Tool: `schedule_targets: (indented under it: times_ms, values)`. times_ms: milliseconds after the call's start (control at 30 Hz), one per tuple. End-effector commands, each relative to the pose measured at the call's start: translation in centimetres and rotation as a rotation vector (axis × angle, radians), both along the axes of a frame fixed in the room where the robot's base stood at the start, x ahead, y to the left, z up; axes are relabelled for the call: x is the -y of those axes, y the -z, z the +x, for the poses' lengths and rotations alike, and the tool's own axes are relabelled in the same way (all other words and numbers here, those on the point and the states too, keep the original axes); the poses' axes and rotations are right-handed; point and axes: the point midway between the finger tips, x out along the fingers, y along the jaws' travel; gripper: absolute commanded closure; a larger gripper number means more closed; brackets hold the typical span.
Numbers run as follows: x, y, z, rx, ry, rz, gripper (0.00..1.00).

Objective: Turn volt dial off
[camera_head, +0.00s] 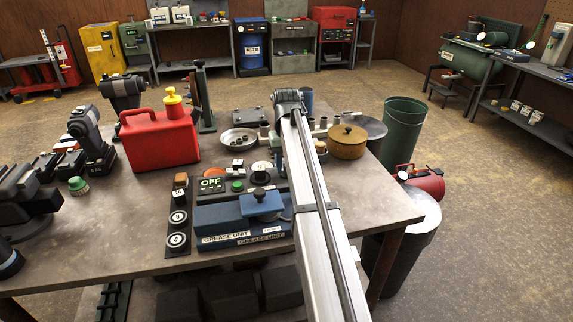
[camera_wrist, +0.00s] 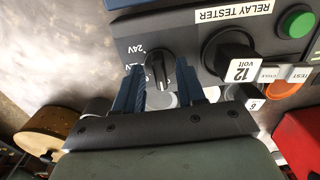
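The volt dial (camera_wrist: 157,68) is a black pointer knob on the dark relay tester panel (camera_wrist: 190,38) in the wrist view. A "24V" label is beside it, and another label nearby is partly covered. My gripper (camera_wrist: 156,84) has two blue fingers, one on each side of the dial, with a visible gap on at least one side. I cannot tell whether either finger touches the knob. In the head view the panel's left part (camera_head: 221,198) shows an "OFF" display. My arm hides the dial and my gripper there.
Beside the dial are a black "12 volt" block (camera_wrist: 238,62) and a green button (camera_wrist: 297,22). A blue grease unit (camera_head: 230,217) lies in front of the panel. A red can (camera_head: 160,138) stands at the back left, and a brown lidded pot (camera_head: 347,143) at the right.

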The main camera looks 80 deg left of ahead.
Motion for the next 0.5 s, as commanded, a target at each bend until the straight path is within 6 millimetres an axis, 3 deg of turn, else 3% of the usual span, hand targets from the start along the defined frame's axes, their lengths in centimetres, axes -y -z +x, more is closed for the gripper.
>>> schedule_targets:
  times_ms: [167, 500]
  values:
    - [-0.1, -1.9, 0.0, 0.000, 0.000, 0.001, 0.61]
    - [-0.2, -8.5, 0.0, 0.000, 0.000, 0.001, 0.61]
